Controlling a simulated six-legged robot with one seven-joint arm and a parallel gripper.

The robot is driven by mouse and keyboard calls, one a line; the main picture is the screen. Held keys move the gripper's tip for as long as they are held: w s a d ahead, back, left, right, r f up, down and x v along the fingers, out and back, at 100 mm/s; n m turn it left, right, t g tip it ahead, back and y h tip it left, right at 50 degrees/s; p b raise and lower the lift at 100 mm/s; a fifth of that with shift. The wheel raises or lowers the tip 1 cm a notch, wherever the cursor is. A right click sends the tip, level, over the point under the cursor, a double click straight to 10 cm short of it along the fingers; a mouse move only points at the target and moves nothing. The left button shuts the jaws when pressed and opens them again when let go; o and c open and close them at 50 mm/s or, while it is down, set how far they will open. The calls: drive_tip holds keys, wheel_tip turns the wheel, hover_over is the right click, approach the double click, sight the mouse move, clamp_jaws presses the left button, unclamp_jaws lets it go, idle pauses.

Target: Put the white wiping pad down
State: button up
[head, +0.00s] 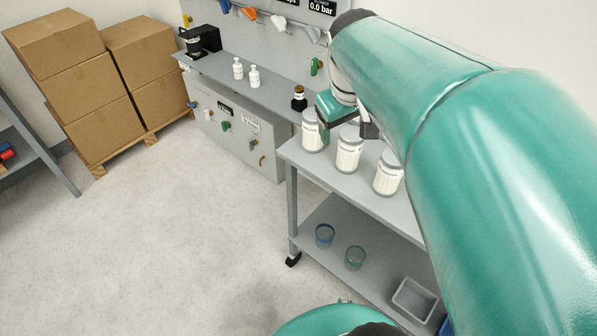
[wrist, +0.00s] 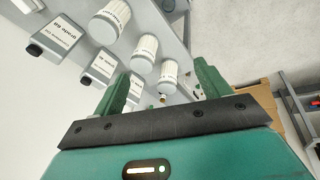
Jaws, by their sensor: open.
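I cannot make out a white wiping pad in either view. My gripper (head: 342,118) is above the back part of the cart's top shelf, close to the white jars, and partly hidden behind them in the head view. In the wrist view my gripper (wrist: 163,84) has its two green fingers spread apart, with nothing visible held between them. Three white lidded jars stand in a row on the cart: the left jar (head: 312,135), the middle jar (head: 349,150) and the right jar (head: 388,174). Jars also show beyond the fingers in the wrist view (wrist: 145,55).
The grey cart (head: 292,190) carries a blue-rimmed cup (head: 325,236), a green-rimmed cup (head: 355,258) and a grey tray (head: 414,300) below. Two small white bottles (head: 246,73) and a dark jar (head: 299,98) stand on the wall bench. Stacked cartons (head: 90,75) are left. Open floor lies between.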

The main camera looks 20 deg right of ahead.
drive_tip(key=s+a+f+t+y, duration=0.2)
drive_tip(key=s+a+f, duration=0.1)
drive_tip(key=s+a, duration=0.6)
drive_tip(key=a, duration=0.3)
drive_tip(key=shift+a+f+m+t, duration=0.15)
drive_tip(key=shift+f+m+t, duration=0.05)
drive_tip(key=shift+m+t, duration=0.1)
drive_tip(key=shift+o, duration=0.4)
drive_tip(key=shift+s, duration=0.15)
drive_tip(key=shift+o, duration=1)
